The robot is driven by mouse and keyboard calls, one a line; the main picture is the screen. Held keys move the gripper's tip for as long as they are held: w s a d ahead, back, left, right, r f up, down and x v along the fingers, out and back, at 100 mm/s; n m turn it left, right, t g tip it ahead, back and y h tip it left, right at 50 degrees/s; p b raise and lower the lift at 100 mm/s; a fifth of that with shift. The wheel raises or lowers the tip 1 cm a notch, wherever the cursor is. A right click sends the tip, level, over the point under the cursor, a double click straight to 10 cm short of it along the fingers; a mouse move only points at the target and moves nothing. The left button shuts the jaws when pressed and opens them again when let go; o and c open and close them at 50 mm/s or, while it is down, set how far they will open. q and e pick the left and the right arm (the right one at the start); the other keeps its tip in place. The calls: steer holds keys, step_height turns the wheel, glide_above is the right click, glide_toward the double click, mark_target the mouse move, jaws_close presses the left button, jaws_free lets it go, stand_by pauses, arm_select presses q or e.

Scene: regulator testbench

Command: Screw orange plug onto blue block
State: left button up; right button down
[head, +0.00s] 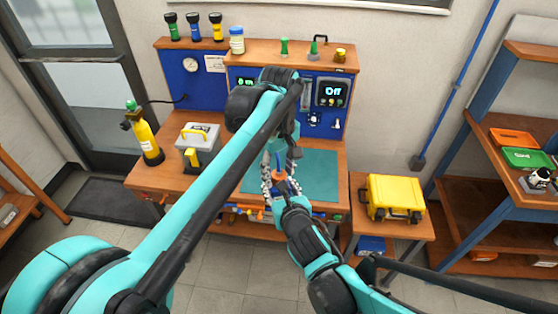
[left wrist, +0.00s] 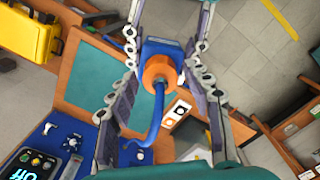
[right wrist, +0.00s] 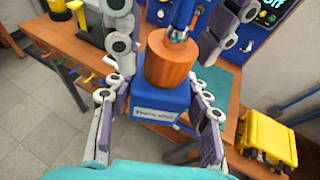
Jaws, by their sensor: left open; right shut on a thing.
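The blue block (right wrist: 160,105), with a white label, is held between the fingers of my right gripper (right wrist: 157,98). It also shows in the left wrist view (left wrist: 150,47). The orange plug (right wrist: 168,62) sits against the end of the block, in line with it; I cannot tell how far it is threaded. A blue hose (left wrist: 157,112) comes out of the plug's other end. My left gripper (left wrist: 163,78) is open, its fingers spread on both sides of the plug with gaps showing. In the head view the plug (head: 281,187) is small, over the bench front.
The wooden bench carries a green mat (head: 315,175) and a blue panel with a display (head: 331,93). A yellow gas bottle (head: 146,140) and a grey-yellow case (head: 199,140) stand at left. A yellow case (head: 394,197) sits on a low table at right.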

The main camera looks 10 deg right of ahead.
arm_select(q)
steer(key=shift+f, duration=0.4)
steer(key=shift+c, duration=0.3)
jaws_close()
steer(key=m, duration=1.2)
steer(key=shift+o, duration=1.1)
jaws_free()
